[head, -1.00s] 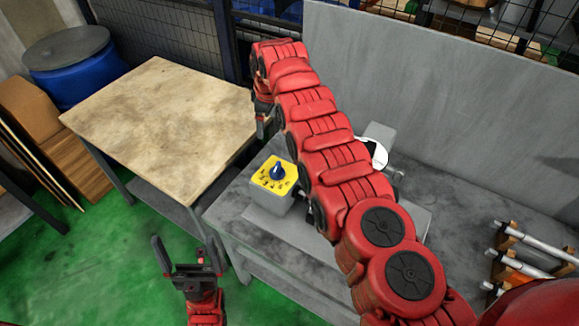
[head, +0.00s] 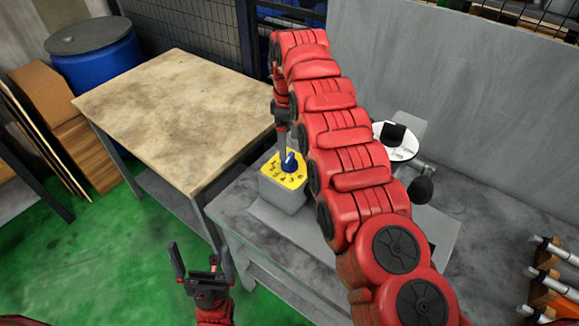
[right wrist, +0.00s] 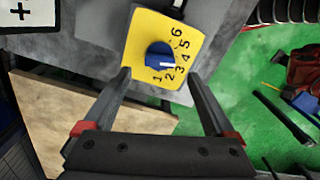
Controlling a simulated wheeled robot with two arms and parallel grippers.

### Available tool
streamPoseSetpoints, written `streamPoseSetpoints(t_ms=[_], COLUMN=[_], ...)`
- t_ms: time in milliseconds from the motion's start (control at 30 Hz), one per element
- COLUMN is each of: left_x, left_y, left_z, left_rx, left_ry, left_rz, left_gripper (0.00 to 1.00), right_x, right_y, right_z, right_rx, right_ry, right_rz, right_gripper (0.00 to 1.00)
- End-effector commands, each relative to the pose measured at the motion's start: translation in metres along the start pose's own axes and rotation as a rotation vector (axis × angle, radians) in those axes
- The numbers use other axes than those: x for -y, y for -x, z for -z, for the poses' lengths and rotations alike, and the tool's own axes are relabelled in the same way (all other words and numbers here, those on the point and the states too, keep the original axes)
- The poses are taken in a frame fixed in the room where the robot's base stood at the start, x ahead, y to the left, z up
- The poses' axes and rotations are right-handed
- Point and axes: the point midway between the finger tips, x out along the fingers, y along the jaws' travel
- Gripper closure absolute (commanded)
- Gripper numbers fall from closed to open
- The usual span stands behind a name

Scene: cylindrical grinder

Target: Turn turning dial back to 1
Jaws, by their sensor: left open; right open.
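The turning dial is a blue knob (head: 289,162) on a yellow plate (head: 268,172) with black marks, on top of a grey box. In the right wrist view the blue knob (right wrist: 159,54) has a white pointer mark facing roughly toward 3 or 4, among printed numbers 1 to 6 on the yellow plate (right wrist: 145,25). My right gripper (right wrist: 158,74) is open, its fingers apart on either side of the plate's lower part; contact with the knob does not show. In the head view it is just above the knob, partly behind my arm. My left gripper (head: 200,248) is open and empty over the green floor.
A worn wooden-topped table (head: 170,110) stands left of the grey machine bench (head: 238,208). A white disc (head: 398,150) and shafts on a wooden rack (head: 548,275) are to the right. A blue barrel (head: 100,65) stands at the back left.

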Motion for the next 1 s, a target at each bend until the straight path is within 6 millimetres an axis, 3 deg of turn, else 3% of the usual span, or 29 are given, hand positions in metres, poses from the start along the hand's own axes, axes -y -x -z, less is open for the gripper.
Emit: streamPoseSetpoints(t_ms=[67,400,767,1000], left_x=[0.0,0.001,0.001,0.001], left_y=[0.006,-0.011,-0.011,-0.011], left_z=[-0.001,0.002,0.002,0.002], left_rx=[0.0,0.0,0.001,0.0], left_ry=[0.0,0.0,0.0,0.0], left_rz=[0.0,0.0,0.0,0.0], left_gripper=[0.0,0.0,0.0,0.0], right_x=[0.001,-0.001,-0.001,-0.001], right_y=[-0.013,-0.061,-0.068,-0.068], right_z=[0.0,-0.002,-0.001,-0.002], right_rx=[0.002,0.004,0.001,0.002], right_ry=[0.0,-0.002,-0.002,-0.002], right_rz=[0.001,0.0,-0.003,-0.002], right_gripper=[0.1,0.1,0.1,0.51])
